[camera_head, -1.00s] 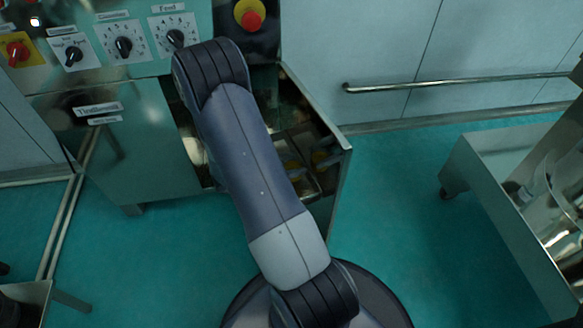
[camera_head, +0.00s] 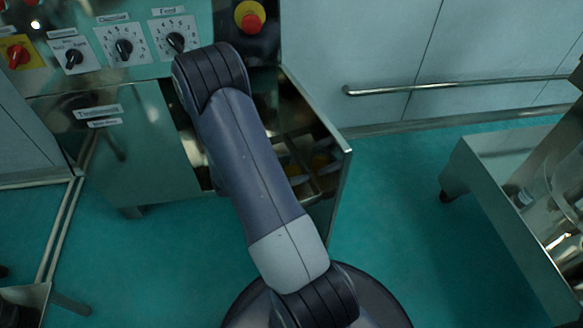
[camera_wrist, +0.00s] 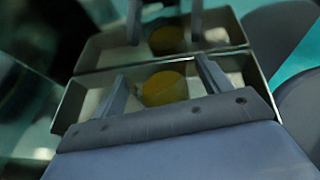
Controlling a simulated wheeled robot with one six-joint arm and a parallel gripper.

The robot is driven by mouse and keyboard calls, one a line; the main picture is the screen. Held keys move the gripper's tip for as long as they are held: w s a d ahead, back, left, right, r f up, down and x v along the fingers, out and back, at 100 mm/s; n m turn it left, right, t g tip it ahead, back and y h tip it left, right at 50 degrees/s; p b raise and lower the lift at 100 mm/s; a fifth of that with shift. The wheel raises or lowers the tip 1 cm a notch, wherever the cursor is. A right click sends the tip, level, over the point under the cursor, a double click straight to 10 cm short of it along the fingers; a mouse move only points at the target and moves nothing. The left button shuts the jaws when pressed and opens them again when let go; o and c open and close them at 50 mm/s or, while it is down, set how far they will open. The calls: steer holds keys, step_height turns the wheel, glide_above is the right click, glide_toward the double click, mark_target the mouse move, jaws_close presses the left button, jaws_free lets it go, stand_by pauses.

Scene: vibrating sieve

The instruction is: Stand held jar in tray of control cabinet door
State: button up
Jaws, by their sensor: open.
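A jar with a yellow lid (camera_wrist: 165,88) stands in the metal tray (camera_wrist: 69,104) in the wrist view. My gripper (camera_wrist: 163,86) is open, with one finger on each side of the lid and gaps showing beside it. The jar's body below the lid is mostly hidden. In the head view the tray is on the inner side of the open cabinet door (camera_head: 341,190). A bit of yellow (camera_head: 291,168) shows beside my arm there, and my gripper is hidden behind the arm.
A second yellow disc and finger shapes beyond the tray look like a reflection in the shiny door. The control cabinet (camera_head: 140,150) stands at left. A wall rail (camera_head: 450,83) runs behind, and a steel cart (camera_head: 500,190) with glassware stands at right.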

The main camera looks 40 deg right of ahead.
steer(key=p+v, duration=0.3)
steer(key=v, duration=0.9)
stand_by(1.0)
